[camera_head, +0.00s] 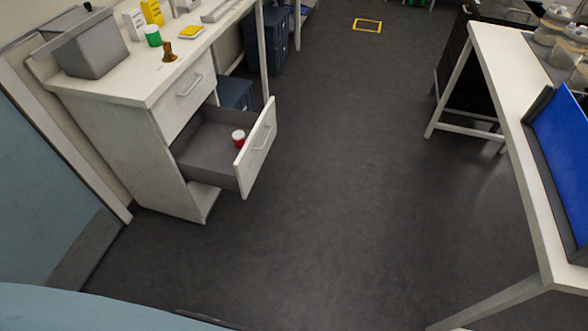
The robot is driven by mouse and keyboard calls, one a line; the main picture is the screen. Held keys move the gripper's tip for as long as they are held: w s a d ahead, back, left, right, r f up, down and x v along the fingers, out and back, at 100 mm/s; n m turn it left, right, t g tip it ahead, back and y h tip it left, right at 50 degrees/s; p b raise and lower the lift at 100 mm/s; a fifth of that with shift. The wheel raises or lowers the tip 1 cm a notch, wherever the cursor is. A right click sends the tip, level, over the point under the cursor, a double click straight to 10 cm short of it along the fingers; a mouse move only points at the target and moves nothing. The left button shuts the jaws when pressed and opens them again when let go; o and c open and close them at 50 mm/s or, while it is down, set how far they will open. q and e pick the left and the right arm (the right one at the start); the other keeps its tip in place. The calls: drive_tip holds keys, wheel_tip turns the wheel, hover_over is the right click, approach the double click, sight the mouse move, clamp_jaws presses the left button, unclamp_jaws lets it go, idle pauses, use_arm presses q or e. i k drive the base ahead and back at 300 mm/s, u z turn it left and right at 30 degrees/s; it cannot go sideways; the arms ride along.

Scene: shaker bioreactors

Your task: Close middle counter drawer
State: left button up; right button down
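The white counter (118,77) stands at the left, with a closed upper drawer (184,100) that has a bar handle. Below it, the middle drawer (258,150) is pulled well out toward the right, with its white front and bar handle facing right. A small red container with a white lid (238,138) stands inside the open drawer near its front. Below the drawer, the counter's lower part shows a low ledge. Neither of my grippers shows in the head view.
Grey floor (330,220) is clear between the counter and a white table (506,75) at the right with a blue-surfaced device (562,150). A grey box (92,50), green-capped jar (153,36) and brown bottle (169,52) stand on the counter. Dark blue bins (268,45) stand behind.

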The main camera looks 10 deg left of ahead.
sight(205, 152)
drive_tip(key=u, duration=1.25)
drive_tip(key=i, duration=0.85)
drive_tip(key=u, duration=0.3)
